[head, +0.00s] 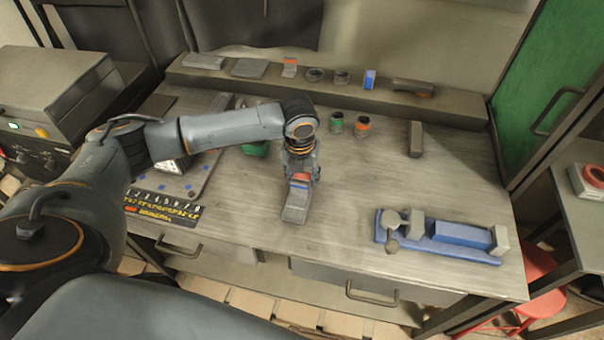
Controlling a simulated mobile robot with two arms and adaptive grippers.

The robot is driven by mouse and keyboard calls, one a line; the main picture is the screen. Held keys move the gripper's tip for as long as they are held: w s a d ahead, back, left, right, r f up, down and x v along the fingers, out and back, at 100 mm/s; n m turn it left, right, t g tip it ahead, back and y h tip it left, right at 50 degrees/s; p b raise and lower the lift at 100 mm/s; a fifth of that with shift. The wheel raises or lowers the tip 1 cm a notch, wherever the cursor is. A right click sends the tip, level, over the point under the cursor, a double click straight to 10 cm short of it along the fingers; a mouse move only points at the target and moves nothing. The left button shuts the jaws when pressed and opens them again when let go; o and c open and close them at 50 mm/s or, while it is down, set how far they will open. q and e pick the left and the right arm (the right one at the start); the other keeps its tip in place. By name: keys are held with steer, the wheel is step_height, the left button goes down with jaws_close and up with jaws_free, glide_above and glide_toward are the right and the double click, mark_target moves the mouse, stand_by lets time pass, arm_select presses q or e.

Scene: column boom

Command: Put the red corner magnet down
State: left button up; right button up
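The red corner magnet (300,177) shows as a small red patch at the fingertips of my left gripper (301,172), in the middle of the workbench. My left gripper points down, and its fingers hide most of the magnet. I cannot tell whether they are closed on it. A grey flat block (295,205) with a blue edge lies directly below and in front of the magnet. Whether the magnet touches this block is hidden. My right gripper is not in view.
The workbench (350,200) is clear right of my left gripper. A blue vise (460,236) stands at the front right. Green (336,123) and orange-topped (362,127) jars and a dark block (415,139) stand behind. A raised shelf (450,104) with small items runs along the back.

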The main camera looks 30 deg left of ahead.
mark_target(300, 179)
arm_select(q)
steer(key=o, duration=0.3)
step_height(300, 179, up, 12)
steer(key=s+b, duration=0.1)
steer(key=shift+s+d+b, duration=0.15)
steer(key=shift+s+b, duration=0.1)
steer(key=shift+b, duration=0.05)
stand_by(0.6)
